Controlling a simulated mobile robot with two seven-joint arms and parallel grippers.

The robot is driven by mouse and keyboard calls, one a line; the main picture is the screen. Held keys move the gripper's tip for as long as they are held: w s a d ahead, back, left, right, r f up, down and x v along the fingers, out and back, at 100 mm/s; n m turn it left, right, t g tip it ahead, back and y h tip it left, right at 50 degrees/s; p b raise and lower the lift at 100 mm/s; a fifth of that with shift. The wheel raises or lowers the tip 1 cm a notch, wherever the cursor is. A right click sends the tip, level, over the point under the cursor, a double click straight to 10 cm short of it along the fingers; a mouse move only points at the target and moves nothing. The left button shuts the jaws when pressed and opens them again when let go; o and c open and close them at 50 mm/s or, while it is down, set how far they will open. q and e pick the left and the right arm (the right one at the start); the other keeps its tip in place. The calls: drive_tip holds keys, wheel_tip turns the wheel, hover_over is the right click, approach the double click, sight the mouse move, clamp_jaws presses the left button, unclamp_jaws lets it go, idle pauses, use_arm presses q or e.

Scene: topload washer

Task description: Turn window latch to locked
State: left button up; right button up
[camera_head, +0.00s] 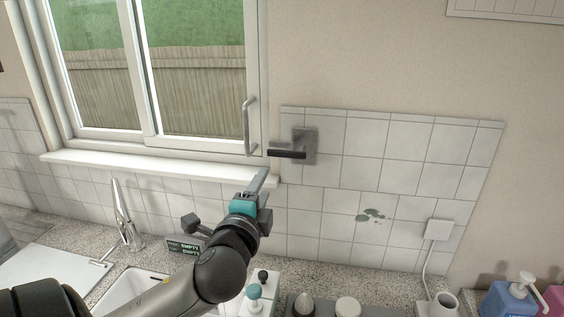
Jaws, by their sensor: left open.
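The window latch (304,146) is a grey plate on the tiled wall just right of the window, with a dark lever (288,154) that points left and lies roughly level. The window (155,75) has a white frame and looks closed; a vertical grey handle (248,126) is on its right side. My left gripper (262,182) is raised below the lever and a little to its left. My right gripper is not in view.
The white window sill (150,166) juts out left of my gripper. Below are a faucet (122,213), a sink (131,290) and a speckled counter with bottles (510,298) at the right. A white plug (439,229) is on the tiles. The wall around the latch is clear.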

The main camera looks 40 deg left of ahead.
sight(277, 154)
use_arm(q)
drive_tip(key=x, duration=0.4)
drive_tip(key=p+x, duration=0.1)
drive_tip(key=x, duration=0.3)
drive_tip(key=r+x, duration=0.1)
drive_tip(key=x, duration=0.4)
drive_tip(key=shift+p, duration=0.35)
drive_tip(key=shift+x, duration=0.9)
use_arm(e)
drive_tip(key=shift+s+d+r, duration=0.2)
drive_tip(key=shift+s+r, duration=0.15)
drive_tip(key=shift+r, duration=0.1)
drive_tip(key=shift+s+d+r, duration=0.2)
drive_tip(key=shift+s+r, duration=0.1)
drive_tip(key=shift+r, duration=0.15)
use_arm(q)
clamp_jaws()
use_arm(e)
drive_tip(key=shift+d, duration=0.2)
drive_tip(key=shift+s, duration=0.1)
